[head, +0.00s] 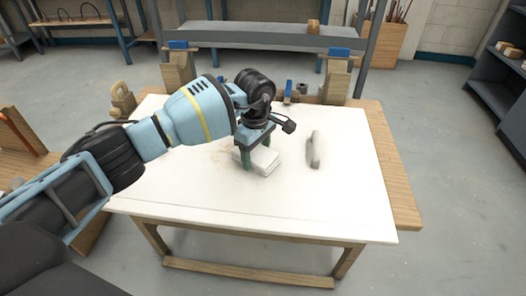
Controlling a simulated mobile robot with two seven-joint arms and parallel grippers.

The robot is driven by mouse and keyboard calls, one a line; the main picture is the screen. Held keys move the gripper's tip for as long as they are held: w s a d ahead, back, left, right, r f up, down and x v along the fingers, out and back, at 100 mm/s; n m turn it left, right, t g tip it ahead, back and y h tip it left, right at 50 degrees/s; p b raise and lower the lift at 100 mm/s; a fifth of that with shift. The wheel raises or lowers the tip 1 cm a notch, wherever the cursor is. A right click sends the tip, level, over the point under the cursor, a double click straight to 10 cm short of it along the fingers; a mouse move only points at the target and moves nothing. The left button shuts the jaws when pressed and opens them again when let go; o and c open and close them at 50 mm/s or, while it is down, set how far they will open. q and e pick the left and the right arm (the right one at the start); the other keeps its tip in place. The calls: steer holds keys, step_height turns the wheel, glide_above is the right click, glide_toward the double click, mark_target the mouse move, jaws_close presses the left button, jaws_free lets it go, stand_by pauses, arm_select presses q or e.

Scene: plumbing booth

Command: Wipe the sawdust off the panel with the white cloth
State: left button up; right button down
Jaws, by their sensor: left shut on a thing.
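The white panel (330,213) lies flat across the wooden workbench. The folded white cloth (265,162) is on the panel near its middle. My left gripper (255,160) reaches in from the left, points down and is shut on the cloth; its wrist hides part of the cloth. A faint tan patch of sawdust (213,160) shows on the panel just left of the cloth. Its far part is hidden by my arm. My right gripper is not in view.
A grey-white handled tool (314,150) stands on the panel right of the cloth. Wooden blocks with blue clamps (339,53) stand at the bench's back edge, with small items between them. The panel's front and right are clear.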

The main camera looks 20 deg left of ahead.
mark_target(238, 151)
arm_select(q)
steer(key=shift+s+a+f, duration=0.1)
steer(key=shift+s+a, duration=0.05)
steer(key=shift+a, duration=0.25)
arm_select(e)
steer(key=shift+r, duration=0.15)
arm_select(q)
steer(key=shift+a, duration=0.15)
steer(key=shift+s+a+p, duration=0.2)
steer(key=shift+a+p, duration=0.05)
steer(key=shift+a, duration=0.5)
steer(key=shift+s+a+p, duration=0.2)
steer(key=shift+a+p, duration=0.05)
steer(key=shift+a, duration=0.6)
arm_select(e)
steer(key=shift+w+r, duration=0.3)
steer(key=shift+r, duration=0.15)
arm_select(q)
steer(key=shift+a, duration=0.15)
steer(key=shift+s+a, duration=0.2)
steer(key=shift+a, duration=0.6)
steer(key=shift+s+a, duration=0.2)
steer(key=shift+a, duration=0.55)
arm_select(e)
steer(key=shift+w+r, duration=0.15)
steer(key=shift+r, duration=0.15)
arm_select(q)
steer(key=shift+a, duration=0.1)
